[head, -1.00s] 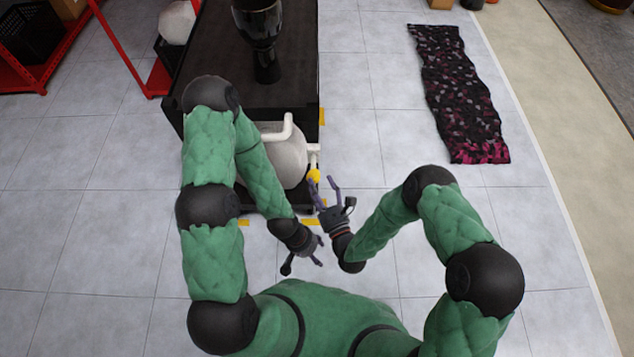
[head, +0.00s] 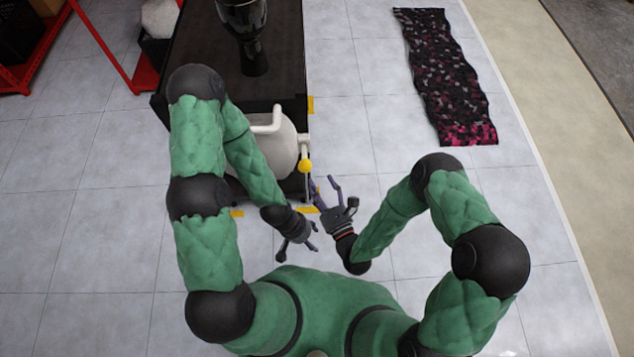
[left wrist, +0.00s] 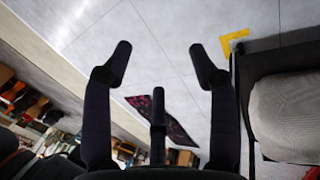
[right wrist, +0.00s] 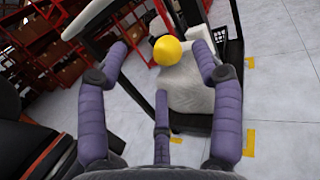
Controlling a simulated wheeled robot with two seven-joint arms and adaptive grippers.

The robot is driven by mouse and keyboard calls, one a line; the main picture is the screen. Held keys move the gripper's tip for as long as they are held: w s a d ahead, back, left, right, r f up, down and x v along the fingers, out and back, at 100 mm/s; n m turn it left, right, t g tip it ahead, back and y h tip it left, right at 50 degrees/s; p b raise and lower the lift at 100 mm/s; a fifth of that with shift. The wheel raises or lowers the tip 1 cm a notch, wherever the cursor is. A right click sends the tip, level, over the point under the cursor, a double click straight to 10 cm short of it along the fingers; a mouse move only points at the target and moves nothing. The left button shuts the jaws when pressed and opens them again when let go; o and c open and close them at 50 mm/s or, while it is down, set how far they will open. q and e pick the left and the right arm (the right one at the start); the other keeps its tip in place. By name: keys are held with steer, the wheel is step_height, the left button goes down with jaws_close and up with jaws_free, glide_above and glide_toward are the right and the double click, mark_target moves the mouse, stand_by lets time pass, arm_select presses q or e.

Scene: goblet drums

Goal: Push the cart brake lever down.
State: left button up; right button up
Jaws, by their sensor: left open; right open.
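The brake lever's yellow knob (head: 305,166) sits at the near right corner of the black cart (head: 185,80), with a thin rod below it. It also shows in the right wrist view (right wrist: 170,50), ahead of the fingertips and between them. My right gripper (head: 324,186) is open and empty, just below and right of the knob, with a visible gap. My left gripper (head: 300,246) is open and empty, lower and left of the right one. The lever's lower end is hard to make out.
A dark goblet drum (head: 254,60) stands on the cart. A white bent pipe (head: 270,128) and a pale rounded object (head: 285,150) are on its near side. A patterned rug (head: 445,75) lies right. Red shelving (head: 110,55) stands back left.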

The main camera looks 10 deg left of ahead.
steer(key=shift+s+d+r, duration=0.4)
steer(key=shift+s+d, duration=0.2)
steer(key=shift+s, duration=0.05)
